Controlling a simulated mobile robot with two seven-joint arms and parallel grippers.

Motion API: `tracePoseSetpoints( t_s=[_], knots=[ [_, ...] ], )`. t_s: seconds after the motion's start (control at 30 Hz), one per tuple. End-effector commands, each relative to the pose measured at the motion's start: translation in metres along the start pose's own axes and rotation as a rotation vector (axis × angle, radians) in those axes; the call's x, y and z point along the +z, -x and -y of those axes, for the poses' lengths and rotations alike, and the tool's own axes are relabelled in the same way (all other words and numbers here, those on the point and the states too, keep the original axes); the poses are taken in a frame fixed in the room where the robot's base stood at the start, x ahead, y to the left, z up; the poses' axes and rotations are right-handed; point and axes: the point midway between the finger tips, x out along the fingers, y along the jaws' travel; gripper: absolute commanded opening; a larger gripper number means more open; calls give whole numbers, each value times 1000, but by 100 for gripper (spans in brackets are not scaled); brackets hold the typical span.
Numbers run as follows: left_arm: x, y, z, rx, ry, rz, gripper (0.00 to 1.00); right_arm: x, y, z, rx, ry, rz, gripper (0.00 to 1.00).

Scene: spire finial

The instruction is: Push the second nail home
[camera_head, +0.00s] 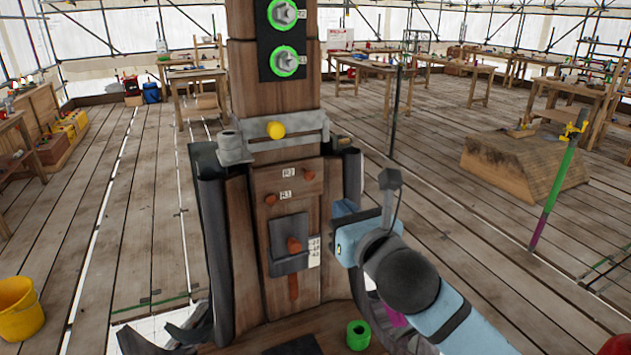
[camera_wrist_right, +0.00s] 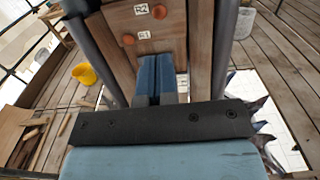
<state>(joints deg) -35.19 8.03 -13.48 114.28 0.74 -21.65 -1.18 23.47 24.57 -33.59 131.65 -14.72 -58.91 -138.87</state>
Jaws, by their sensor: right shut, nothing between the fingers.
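A wooden post (camera_head: 275,100) stands upright in front of me with a wooden panel carrying labels R1 and R2. One copper-coloured nail head (camera_head: 270,199) is by R1; it also shows in the right wrist view (camera_wrist_right: 129,39). The other nail head (camera_head: 309,175) is by R2 and shows in the right wrist view (camera_wrist_right: 160,12). How far each stands out is hard to tell. My right gripper (camera_head: 343,208) is shut and empty, right of the panel; its blue fingers (camera_wrist_right: 156,72) point at the panel below the labels. My left gripper is out of view.
A grey plate (camera_head: 280,258) with a copper-coloured knob (camera_head: 294,244) sits lower on the post. A grey bracket with a yellow knob (camera_head: 276,130) crosses above. Dark curved sheets (camera_head: 211,230) flank the post. A green ring (camera_head: 358,335) lies at its foot; a yellow bucket (camera_head: 19,309) stands left.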

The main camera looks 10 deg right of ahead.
Motion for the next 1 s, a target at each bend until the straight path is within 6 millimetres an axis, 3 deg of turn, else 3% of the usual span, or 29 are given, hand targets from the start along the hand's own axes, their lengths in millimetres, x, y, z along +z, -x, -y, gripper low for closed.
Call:
tracePoseSetpoints(
  t_s=[0.3, 0.5, 0.7, 1.0],
  knots=[
    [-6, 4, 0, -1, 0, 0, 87, 1, -69, 0, -1, -5, 0, 0],
    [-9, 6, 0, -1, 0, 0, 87, 1, -100, 0, 0, -4, -1, 0],
    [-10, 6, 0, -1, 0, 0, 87, 0, -113, 0, 0, -2, -1, 0],
    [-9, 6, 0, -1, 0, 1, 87, 0, -114, 0, 0, -1, 0, 0]
  ],
)
